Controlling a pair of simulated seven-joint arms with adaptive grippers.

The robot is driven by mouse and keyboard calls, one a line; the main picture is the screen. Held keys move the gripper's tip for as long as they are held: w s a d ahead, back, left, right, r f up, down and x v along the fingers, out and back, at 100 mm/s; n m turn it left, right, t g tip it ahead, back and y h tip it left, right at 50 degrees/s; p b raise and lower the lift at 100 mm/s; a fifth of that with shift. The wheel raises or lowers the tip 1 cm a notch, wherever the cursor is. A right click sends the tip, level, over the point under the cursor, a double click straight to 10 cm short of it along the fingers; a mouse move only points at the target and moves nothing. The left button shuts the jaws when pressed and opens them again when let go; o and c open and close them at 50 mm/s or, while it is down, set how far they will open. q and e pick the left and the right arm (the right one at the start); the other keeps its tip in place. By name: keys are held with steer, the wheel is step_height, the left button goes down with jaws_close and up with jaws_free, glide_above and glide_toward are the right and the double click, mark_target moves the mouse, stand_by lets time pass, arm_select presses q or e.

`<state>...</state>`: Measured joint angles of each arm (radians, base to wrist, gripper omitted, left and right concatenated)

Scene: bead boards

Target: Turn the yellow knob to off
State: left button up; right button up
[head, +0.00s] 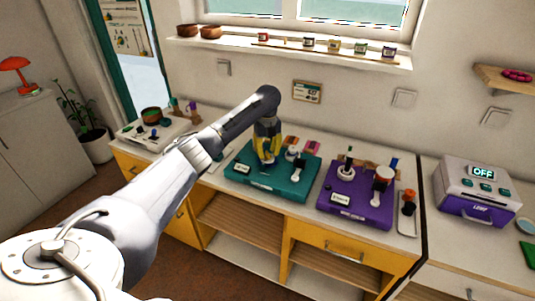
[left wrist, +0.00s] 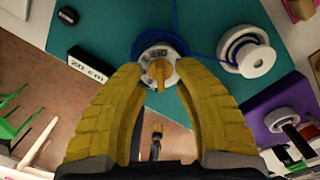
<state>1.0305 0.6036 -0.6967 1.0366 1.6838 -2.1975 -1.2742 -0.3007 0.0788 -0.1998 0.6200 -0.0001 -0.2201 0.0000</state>
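In the left wrist view, the yellow knob (left wrist: 159,73) sits at the centre of a round white dial (left wrist: 157,53) with small dark marks that I cannot read. A blue cord loops around the dial, on the teal board (left wrist: 110,38). My left gripper (left wrist: 158,78) has its two yellow fingers apart, one on each side of the knob; whether they touch it I cannot tell. In the head view my left gripper (head: 267,150) points down over the teal board (head: 262,184) and hides the knob. My right gripper is not in view.
A white spool (left wrist: 246,52) stands right of the dial, and a "20 cm" block (left wrist: 88,66) lies left. A purple board (head: 340,205) is right of the teal one. Farther right, a white and purple box (head: 470,205) shows OFF on its display (head: 483,172).

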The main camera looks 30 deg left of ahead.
arm_select(q)
steer(key=shift+f, duration=0.35)
jaws_close()
